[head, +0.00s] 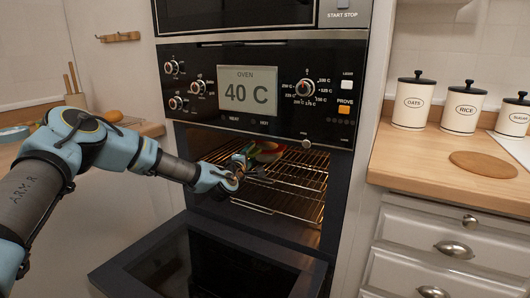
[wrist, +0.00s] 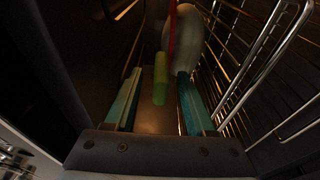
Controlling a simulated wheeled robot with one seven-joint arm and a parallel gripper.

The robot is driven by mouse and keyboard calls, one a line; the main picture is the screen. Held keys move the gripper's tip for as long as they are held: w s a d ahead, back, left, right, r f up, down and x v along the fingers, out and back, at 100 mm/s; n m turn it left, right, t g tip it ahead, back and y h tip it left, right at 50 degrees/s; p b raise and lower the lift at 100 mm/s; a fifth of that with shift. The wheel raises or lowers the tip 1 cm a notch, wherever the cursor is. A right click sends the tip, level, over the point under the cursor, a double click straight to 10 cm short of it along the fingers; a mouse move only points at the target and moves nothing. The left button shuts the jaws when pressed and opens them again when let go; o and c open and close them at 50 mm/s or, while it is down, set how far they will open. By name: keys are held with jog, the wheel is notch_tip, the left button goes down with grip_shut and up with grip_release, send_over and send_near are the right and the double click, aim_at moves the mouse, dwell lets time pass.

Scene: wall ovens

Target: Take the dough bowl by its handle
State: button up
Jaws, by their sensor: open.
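The dough bowl (head: 268,150) sits on the wire rack inside the open oven, small and partly hidden by my gripper in the head view. In the wrist view its pale, rounded body (wrist: 184,45) has a red strip along its left side. A short green handle (wrist: 160,80) points toward the camera. My gripper (head: 242,161) reaches into the oven from the left. In the wrist view its two teal fingers are apart, with the handle between them. The right finger is close to the pale body; I cannot tell whether they touch.
The oven door (head: 205,265) is folded down below my arm. The wire rack (head: 290,185) also runs along the right of the wrist view (wrist: 245,65). The control panel (head: 260,90) is just above the opening. Canisters (head: 462,110) stand on the right counter.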

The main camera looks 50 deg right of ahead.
jog(key=shift+d, duration=0.15)
grip_shut()
dwell(0.4)
dwell(0.9)
jog(key=shift+w+r, duration=0.1)
